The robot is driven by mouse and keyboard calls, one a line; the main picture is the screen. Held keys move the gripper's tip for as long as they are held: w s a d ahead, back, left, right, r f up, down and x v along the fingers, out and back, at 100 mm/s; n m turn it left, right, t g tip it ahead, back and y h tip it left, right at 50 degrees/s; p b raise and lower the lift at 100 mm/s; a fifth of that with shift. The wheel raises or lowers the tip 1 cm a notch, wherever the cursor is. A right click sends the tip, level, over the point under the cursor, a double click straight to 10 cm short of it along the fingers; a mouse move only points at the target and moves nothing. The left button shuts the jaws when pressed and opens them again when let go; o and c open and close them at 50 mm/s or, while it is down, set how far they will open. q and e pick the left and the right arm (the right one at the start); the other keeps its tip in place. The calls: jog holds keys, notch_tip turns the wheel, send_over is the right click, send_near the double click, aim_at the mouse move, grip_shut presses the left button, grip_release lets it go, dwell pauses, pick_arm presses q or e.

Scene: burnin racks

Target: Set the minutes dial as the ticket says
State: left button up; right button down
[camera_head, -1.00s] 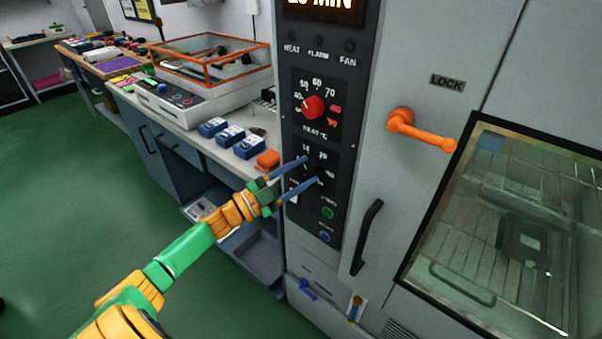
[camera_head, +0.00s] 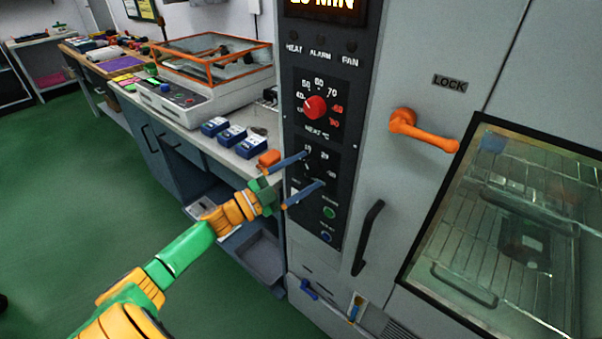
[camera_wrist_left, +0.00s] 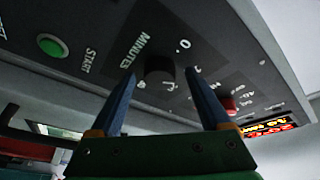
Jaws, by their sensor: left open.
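The minutes dial is a dark round knob (camera_wrist_left: 160,68) beside the word MINUTES in the left wrist view. In the head view it is a dark shape hard to make out on the black control panel (camera_head: 297,135). My left gripper (camera_head: 314,168) is open, its two blue fingers pointing at the panel. In the left wrist view the fingertips stand on either side of the knob, with gaps showing; I cannot tell how deep they reach. The display (camera_head: 320,6) above is cut off by the frame, showing a number and MIN. I cannot make out a ticket's writing.
The red heat dial (camera_head: 315,107) sits above on the same panel, and a green START button (camera_head: 329,212) below. An orange lock handle (camera_head: 422,131) and black door handle (camera_head: 367,237) stick out to the right. A bench (camera_head: 185,128) with blue boxes stands left.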

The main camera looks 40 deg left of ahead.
pick_arm(q)
jog(key=v, duration=0.7)
